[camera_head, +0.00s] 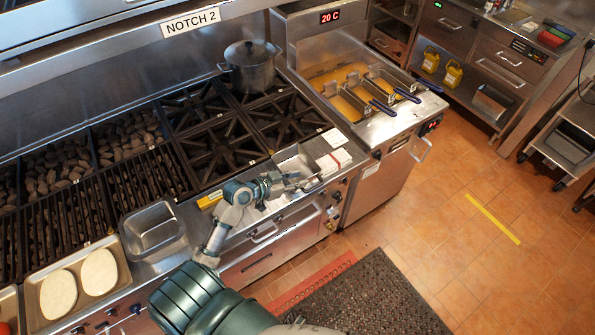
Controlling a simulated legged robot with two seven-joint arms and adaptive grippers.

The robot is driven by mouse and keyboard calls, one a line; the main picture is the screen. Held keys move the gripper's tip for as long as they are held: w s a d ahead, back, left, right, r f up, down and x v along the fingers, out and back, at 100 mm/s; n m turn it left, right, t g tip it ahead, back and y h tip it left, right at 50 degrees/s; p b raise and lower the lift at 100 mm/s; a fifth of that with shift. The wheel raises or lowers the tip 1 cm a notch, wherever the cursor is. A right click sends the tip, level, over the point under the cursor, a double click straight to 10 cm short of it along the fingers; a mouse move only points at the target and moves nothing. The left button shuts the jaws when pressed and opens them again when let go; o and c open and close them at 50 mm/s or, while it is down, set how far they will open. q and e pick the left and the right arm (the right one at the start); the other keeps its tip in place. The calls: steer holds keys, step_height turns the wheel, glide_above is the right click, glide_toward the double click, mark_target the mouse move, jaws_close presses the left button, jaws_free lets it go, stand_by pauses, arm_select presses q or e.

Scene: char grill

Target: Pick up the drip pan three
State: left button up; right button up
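No label marks any pan as drip pan three, so I cannot tell which one it is. A deep, empty metal pan (135,222) sits on the counter's front ledge at the left of my arm. My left gripper (308,181) is at the near side of this smaller pan. It is small in the picture, and I cannot tell whether its fingers are open or touch the pan. My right gripper is not in view.
A tray (32,311) with two pale flat pieces lies at the left. A lidded pot (250,68) stands on the back burners. A fryer (350,70) with several baskets is at the right.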

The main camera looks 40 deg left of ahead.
arm_select(q)
steer(key=x, duration=0.3)
steer(key=shift+w+d+f+p, duration=0.2)
steer(key=shift+f+p, duration=0.1)
steer(key=shift+p, duration=0.05)
steer(key=shift+w+d+f, duration=0.25)
steer(key=shift+w+d, duration=0.05)
steer(key=shift+w, duration=0.05)
jaws_close()
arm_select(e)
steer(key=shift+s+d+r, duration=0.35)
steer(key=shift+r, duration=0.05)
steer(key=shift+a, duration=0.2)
